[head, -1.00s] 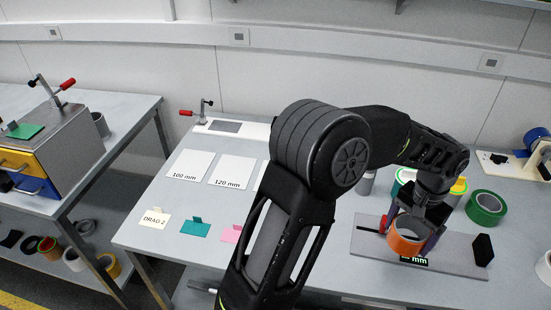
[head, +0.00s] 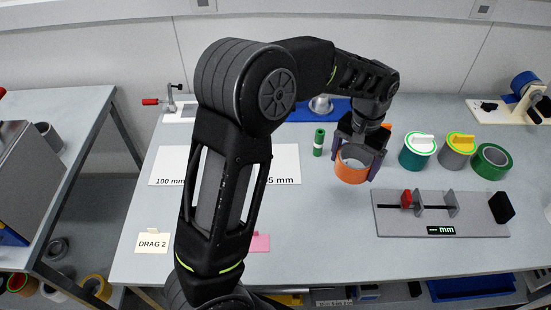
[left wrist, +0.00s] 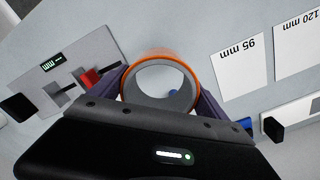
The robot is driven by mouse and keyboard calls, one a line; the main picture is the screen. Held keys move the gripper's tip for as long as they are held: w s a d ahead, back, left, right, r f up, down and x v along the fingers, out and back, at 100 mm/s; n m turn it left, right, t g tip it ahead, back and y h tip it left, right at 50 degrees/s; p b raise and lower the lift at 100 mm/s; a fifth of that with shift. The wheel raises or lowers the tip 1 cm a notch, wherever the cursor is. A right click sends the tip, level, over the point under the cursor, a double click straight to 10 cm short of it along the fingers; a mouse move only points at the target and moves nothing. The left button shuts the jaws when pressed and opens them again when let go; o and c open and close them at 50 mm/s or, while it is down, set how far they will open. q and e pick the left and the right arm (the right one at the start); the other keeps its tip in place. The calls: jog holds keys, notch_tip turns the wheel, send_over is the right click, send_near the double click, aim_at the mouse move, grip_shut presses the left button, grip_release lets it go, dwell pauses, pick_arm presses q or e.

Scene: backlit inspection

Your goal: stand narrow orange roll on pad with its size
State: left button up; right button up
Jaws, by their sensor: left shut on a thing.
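My left gripper (head: 356,158) is shut on the orange roll (head: 352,173), with a finger on each side of it. The roll is held upright over the table, left of and behind the measuring gauge (head: 472,224). In the left wrist view the roll (left wrist: 158,56) shows its open bore. The 100 mm pad (head: 168,160) and the 95 mm pad (head: 287,162) are white sheets left of the roll. My left arm hides the 120 mm pad in the head view, but it shows in the left wrist view (left wrist: 298,45). My right gripper is out of view.
A white-and-green roll (head: 417,152), a grey roll with a yellow-green top (head: 456,151) and a green roll (head: 491,162) stand right of my gripper. A small green cylinder (head: 319,142) stands left of it. A DRAG 2 card (head: 153,242) is at the front left.

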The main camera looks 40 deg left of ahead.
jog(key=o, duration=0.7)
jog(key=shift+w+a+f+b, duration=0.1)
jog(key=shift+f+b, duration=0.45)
jog(key=shift+b, duration=0.05)
pick_arm(q)
jog(key=a+f+n, duration=0.2)
jog(key=a+n, duration=0.1)
jog(key=a, duration=2)
jog(key=shift+s+a+f+n+b, duration=0.3)
jog(key=shift+s+a+f+b, duration=0.05)
jog(key=shift+s+a+f, duration=0.05)
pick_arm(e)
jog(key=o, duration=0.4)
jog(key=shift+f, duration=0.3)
